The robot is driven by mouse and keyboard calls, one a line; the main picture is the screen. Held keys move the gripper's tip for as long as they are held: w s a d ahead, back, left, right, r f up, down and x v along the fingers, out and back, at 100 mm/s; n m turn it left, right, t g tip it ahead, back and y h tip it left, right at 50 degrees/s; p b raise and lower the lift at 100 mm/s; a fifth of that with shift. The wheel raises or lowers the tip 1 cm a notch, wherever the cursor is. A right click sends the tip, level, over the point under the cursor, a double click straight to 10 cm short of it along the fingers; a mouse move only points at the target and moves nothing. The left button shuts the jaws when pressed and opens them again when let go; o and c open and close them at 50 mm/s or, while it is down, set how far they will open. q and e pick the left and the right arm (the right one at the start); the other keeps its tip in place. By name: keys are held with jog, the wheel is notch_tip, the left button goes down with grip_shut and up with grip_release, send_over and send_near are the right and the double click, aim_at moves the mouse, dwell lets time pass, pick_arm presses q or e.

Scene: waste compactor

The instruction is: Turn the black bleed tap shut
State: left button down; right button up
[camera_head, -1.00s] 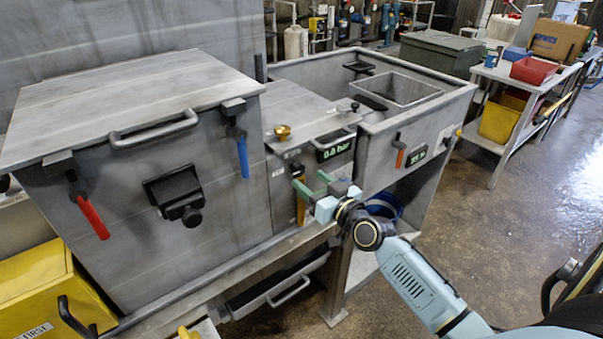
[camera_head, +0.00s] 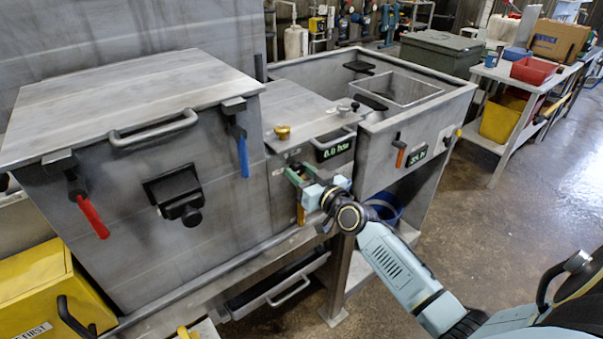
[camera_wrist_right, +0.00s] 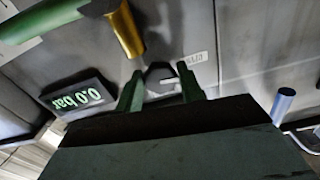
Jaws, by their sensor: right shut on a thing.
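The black bleed tap (camera_wrist_right: 160,80) sits on the grey front panel, beside a small white label. It shows between the green fingers of my right gripper (camera_wrist_right: 159,88) in the right wrist view. The right gripper (camera_head: 298,175) is shut on the tap, one finger on each side. In the head view it is at the narrow middle unit, below and left of the green pressure display (camera_head: 334,149), and the tap is hard to make out. The display also shows upside down in the wrist view (camera_wrist_right: 78,98) and reads 0.0 bar. My left gripper is not in view.
A yellow handle (camera_head: 300,213) hangs just below the right gripper. A blue-handled lever (camera_head: 243,158) is to the left, an orange one (camera_head: 400,155) to the right. A brass knob (camera_head: 282,132) stands on the unit's top. The floor at right is clear.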

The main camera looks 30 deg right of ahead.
jog(key=shift+m, duration=0.3)
jog(key=shift+c, duration=0.2)
jog(key=m, duration=0.3)
jog(key=shift+m, duration=0.3)
jog(key=m, duration=0.4)
jog(key=shift+p, duration=0.4)
jog(key=m, duration=0.5)
jog(key=shift+a+r, duration=0.1)
jog(key=shift+m+p, duration=0.3)
jog(key=shift+m, duration=1.5)
jog(key=o, duration=0.9)
jog(key=shift+o, duration=0.2)
